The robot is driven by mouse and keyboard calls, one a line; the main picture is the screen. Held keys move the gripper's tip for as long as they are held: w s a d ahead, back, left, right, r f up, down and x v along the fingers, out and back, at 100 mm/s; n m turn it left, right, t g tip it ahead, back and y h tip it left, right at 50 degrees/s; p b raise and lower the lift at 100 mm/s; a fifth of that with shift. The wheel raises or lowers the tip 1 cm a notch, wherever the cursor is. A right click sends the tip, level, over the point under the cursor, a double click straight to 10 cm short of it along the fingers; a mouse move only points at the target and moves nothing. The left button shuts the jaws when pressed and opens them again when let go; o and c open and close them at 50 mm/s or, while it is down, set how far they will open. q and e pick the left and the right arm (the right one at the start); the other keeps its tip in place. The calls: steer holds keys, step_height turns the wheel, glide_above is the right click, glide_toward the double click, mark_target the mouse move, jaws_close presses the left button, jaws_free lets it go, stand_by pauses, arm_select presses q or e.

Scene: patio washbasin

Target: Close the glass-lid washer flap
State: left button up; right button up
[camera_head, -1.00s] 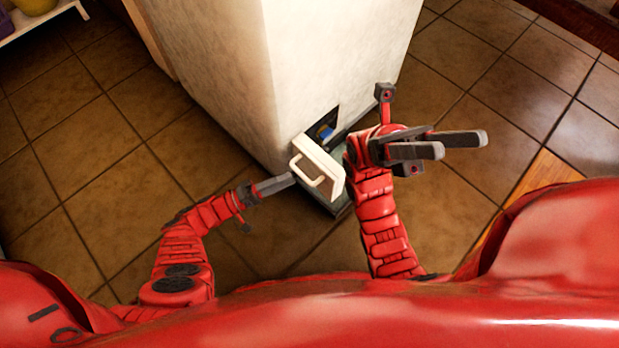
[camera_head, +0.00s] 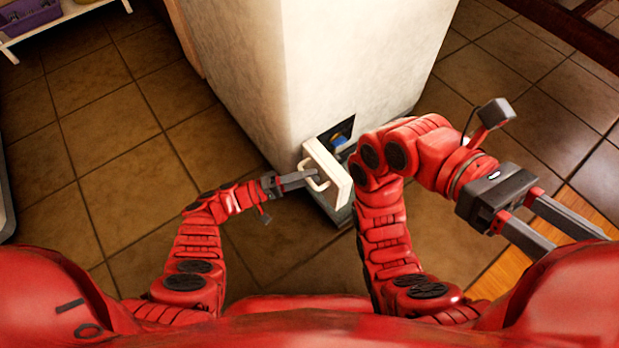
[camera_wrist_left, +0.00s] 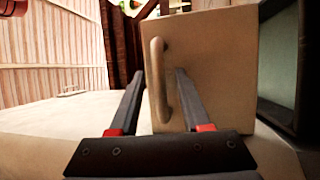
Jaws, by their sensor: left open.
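The flap (camera_head: 327,172) is a cream panel with a pale loop handle (camera_head: 311,176). It stands out from the low opening in the tall white block (camera_head: 340,60), so it is open. My left gripper (camera_head: 312,179) is at the handle. In the left wrist view its two fingers (camera_wrist_left: 159,76) are apart, with the handle (camera_wrist_left: 157,62) between them and the flap face (camera_wrist_left: 222,75) just beyond. I cannot tell if they touch it. My right gripper (camera_head: 577,244) is open and empty at the right, away from the flap.
A blue item (camera_head: 341,141) shows inside the dark opening. My right forearm is close to the flap's right side. The tiled floor (camera_head: 130,190) left of the block is clear. A white shelf (camera_head: 60,22) stands at the far left.

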arm_select(q)
jaws_close()
stand_by(1.4)
